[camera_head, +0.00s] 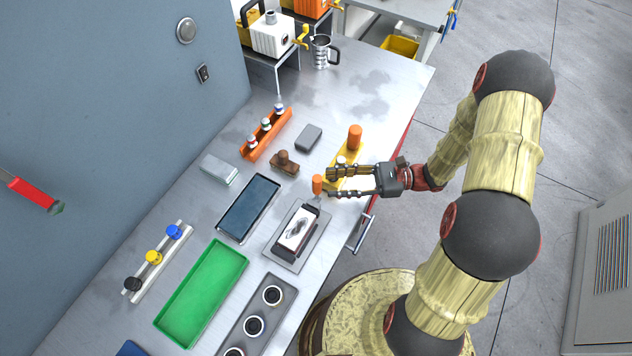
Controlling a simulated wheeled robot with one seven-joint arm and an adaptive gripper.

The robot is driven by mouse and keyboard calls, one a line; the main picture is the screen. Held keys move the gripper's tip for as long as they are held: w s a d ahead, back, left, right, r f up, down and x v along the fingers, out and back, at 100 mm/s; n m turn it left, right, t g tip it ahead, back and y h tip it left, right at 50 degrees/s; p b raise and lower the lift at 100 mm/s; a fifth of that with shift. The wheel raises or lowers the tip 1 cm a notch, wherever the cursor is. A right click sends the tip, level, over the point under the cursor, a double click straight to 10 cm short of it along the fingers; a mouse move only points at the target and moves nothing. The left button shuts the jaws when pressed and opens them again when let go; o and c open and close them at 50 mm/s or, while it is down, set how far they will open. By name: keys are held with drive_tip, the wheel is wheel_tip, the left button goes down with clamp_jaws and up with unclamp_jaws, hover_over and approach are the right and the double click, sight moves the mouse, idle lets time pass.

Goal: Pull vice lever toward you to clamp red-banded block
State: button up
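The vice (311,214) sits on a grey base plate near the table's front edge, with dark jaws at both ends. A pale block with dark marks (296,230) lies between the jaws; I cannot make out a red band on it. An orange knob (317,182), apparently the vice lever's handle, stands just beyond the vice's upper end. My gripper (329,184) is open, its two fingers pointing left. The knob is at the fingertips, roughly between them; I cannot tell whether they touch it.
A yellow fixture with an orange cylinder (354,137) stands just behind my gripper. A blue-grey tray (249,207), a green tray (202,292) and a grey tray with dark rings (276,319) lie around the vice.

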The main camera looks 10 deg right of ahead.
sight(317, 184)
drive_tip(key=shift+w+a, duration=0.15)
drive_tip(key=shift+a, duration=2.6)
drive_tip(key=shift+c, duration=1.3)
clamp_jaws()
